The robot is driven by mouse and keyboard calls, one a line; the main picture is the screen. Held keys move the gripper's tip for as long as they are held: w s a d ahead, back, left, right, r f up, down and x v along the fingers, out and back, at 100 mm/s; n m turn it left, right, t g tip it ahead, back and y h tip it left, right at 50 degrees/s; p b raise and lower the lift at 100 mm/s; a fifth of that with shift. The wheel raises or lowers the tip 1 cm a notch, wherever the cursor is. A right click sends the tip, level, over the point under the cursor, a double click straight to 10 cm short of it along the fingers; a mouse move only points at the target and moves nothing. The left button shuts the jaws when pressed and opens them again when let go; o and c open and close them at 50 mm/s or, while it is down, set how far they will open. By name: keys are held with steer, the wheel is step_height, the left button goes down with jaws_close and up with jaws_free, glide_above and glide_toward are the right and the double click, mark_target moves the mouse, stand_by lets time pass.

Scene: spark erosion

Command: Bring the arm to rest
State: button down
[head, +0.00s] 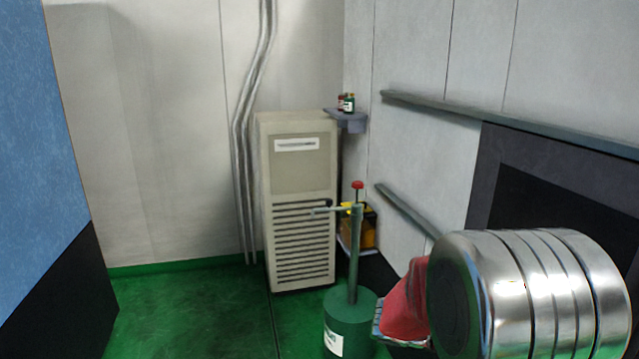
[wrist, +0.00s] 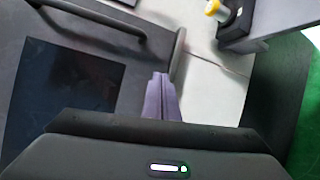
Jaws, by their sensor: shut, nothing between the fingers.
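My gripper (wrist: 160,82) shows only in the wrist view, at the centre. Its purple-grey fingers are together, with nothing held between them. Beyond them are a dark grey panel with a black rectangle (wrist: 75,75), a bar handle and a pale wall. The fingers look clear of these, though the exact distance cannot be told. In the head view the gripper cannot be made out.
In the head view a beige cabinet (head: 297,185) stands by the back wall. A green drum (head: 350,318) with an upright pipe stands before it. A small shelf (head: 346,116) holds little bottles. A red cloth (head: 408,305) lies at lower right. Green floor is free at left.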

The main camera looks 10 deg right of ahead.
steer(key=s+a+f+n+t+y, duration=0.1)
steer(key=s+a+f+t+y, duration=0.15)
steer(key=a+f+y, duration=0.35)
steer(key=s+a+f+n+t+y, duration=0.1)
steer(key=s+a+f+y, duration=0.15)
steer(key=a, duration=0.55)
steer(key=a+r+t+y, duration=0.6)
steer(key=a+r, duration=0.6)
steer(key=a, duration=0.4)
steer(key=shift+s+t, duration=0.3)
steer(key=shift+t, duration=0.75)
